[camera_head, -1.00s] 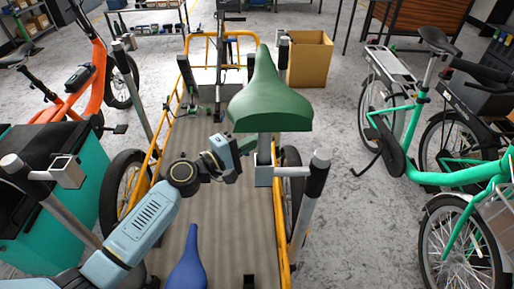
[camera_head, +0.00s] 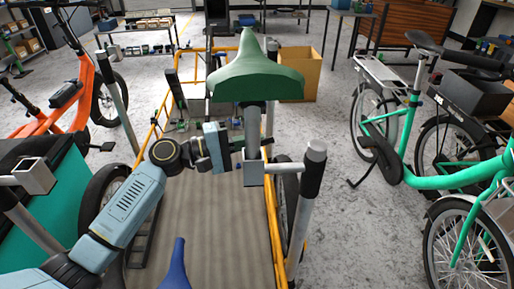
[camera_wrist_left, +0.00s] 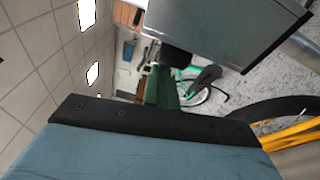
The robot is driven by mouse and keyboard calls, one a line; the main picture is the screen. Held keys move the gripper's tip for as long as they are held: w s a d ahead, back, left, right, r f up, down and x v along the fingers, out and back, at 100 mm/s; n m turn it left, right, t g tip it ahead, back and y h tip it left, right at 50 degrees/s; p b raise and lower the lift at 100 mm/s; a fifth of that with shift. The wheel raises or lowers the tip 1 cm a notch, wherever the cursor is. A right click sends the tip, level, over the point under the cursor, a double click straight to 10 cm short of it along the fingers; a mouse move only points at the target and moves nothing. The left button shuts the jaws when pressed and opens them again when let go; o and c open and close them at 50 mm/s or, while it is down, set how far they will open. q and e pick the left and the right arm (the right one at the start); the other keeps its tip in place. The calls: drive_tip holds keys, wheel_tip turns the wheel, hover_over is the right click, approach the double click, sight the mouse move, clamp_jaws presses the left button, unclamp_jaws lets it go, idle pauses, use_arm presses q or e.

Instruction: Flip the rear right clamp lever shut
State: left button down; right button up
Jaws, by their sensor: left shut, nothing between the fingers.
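The silver clamp block (camera_head: 253,174) sits on the near right post below a green saddle (camera_head: 257,76). A small dark bar (camera_head: 266,142), perhaps the clamp lever, shows just above the block; I cannot tell its position clearly. My left gripper (camera_head: 226,149) is shut and empty, just left of the saddle post and the clamp block. In the left wrist view a large grey metal block (camera_wrist_left: 215,28), likely the clamp, fills the top right, close to the gripper (camera_wrist_left: 165,135). Whether they touch is unclear. My right gripper is not in view.
A yellow-framed cargo bed (camera_head: 205,215) lies under my left arm, with a blue pointed object (camera_head: 175,265) near the front. A grey post with a black collar (camera_head: 312,180) stands right of the clamp. A green bike (camera_head: 400,150) stands farther right; floor between is clear.

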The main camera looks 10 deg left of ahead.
use_arm(q)
drive_tip(key=s+a+m+g+h, duration=0.1)
drive_tip(key=s+a, duration=0.4)
drive_tip(key=a, duration=0.6)
drive_tip(key=shift+a+f+g, duration=0.15)
drive_tip(key=shift+a+g, duration=0.2)
drive_tip(key=shift+g, duration=0.15)
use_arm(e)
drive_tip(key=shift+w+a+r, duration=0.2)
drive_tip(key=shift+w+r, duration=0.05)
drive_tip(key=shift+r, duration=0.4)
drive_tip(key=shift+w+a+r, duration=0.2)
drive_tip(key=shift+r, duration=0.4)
